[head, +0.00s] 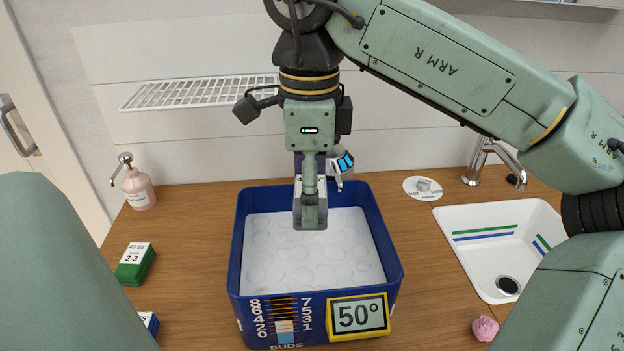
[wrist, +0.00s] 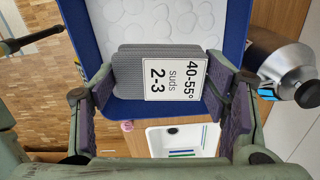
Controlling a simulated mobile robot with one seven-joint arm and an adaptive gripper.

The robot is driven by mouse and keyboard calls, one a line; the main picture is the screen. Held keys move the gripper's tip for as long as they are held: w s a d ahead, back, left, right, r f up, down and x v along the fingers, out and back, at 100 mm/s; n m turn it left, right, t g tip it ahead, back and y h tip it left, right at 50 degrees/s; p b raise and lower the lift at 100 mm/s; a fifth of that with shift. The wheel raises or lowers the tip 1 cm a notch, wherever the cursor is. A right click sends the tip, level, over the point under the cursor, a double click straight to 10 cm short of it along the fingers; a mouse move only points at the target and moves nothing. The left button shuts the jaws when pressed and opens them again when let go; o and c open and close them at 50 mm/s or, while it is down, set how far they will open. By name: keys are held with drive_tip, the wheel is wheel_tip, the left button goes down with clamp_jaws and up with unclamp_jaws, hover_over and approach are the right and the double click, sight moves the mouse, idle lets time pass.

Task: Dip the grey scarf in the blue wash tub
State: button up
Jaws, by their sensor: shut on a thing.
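The grey scarf (wrist: 130,75) is a folded ribbed bundle with a white label reading "40-55° suds 2-3". My gripper (head: 310,222) is shut on it, with a finger at each side in the wrist view (wrist: 165,100). In the head view my fingers mostly hide the scarf. The blue wash tub (head: 240,240) stands mid-counter, full of white bubbly suds (head: 320,265). Its front shows a "50°" display (head: 358,316) and a suds gauge (head: 283,322) filled only in its lower part. My gripper is over the tub; the scarf's exact height above the suds is unclear.
A white sink (head: 490,235) with a tap (head: 485,160) is at right, a pink lump (head: 485,328) in front. A pink soap bottle (head: 138,188) and a green box (head: 135,264) stand left. A silver-black cylinder (wrist: 275,65) is close beside my gripper.

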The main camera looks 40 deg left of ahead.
wheel_tip(320, 180, down, 18)
drive_tip(key=b, duration=1.2)
drive_tip(key=shift+r+b, duration=0.25)
drive_tip(key=shift+b, duration=0.15)
drive_tip(key=shift+a, duration=0.15)
drive_tip(key=shift+a, duration=0.45)
drive_tip(key=shift+d, duration=0.15)
drive_tip(key=shift+d, duration=0.45)
drive_tip(key=shift+d, duration=0.2)
drive_tip(key=shift+d, duration=0.4)
drive_tip(key=shift+a, duration=0.15)
